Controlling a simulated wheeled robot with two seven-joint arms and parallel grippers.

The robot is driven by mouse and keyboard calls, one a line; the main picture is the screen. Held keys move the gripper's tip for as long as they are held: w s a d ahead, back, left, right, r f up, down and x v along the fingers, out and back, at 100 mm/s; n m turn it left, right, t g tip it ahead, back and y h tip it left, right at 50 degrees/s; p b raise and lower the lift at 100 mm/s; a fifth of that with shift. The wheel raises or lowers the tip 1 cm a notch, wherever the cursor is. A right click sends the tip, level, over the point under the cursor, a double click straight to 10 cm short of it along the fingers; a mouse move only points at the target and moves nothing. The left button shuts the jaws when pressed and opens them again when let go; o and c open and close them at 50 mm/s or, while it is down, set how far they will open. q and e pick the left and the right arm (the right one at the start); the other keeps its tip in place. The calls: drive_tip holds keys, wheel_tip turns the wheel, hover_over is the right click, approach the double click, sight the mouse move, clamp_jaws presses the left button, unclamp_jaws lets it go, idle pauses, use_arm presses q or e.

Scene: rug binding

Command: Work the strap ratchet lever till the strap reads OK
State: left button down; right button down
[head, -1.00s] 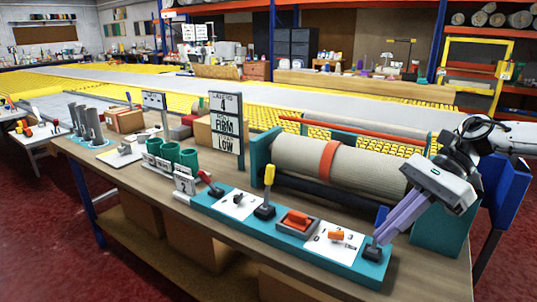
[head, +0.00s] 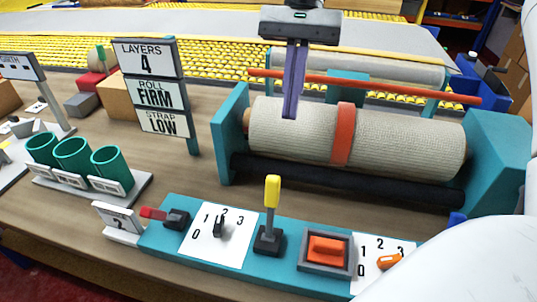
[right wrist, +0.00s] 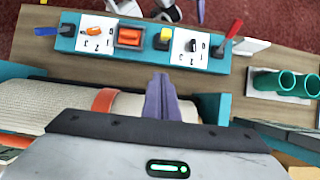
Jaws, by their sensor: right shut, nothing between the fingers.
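A sign's lowest plate (head: 163,123) reads STRAP LOW. An orange strap (head: 343,134) runs around the beige rug roll (head: 410,138). On the teal control panel (head: 155,240) stand a red-handled lever (head: 153,213), an upright yellow-handled lever (head: 271,192) and, at the right end, a blue lever (right wrist: 45,31), clearest in the right wrist view. No visible label shows which lever is the strap ratchet. My right gripper (head: 290,115) is shut and empty, fingers pointing down, in front of the roll's left part in the picture. It touches no lever. My left gripper is out of view.
The panel also has a black dial knob (head: 219,227), an orange rocker (head: 328,248) and an orange knob (head: 388,262). Teal cups (head: 73,154) stand left. Teal end frames (head: 229,140) flank the roll. A red bar (head: 365,87) runs behind it.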

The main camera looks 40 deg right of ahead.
sight(272, 192)
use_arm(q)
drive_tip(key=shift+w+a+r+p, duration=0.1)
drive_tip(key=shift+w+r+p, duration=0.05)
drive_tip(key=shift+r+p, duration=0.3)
use_arm(e)
drive_tip(key=s+a+f, duration=0.5)
drive_tip(key=a+f, duration=0.1)
drive_tip(key=f, duration=0.1)
drive_tip(key=shift+s+a+f, duration=0.3)
drive_tip(key=shift+a+f, duration=0.05)
drive_tip(key=shift+f, duration=0.05)
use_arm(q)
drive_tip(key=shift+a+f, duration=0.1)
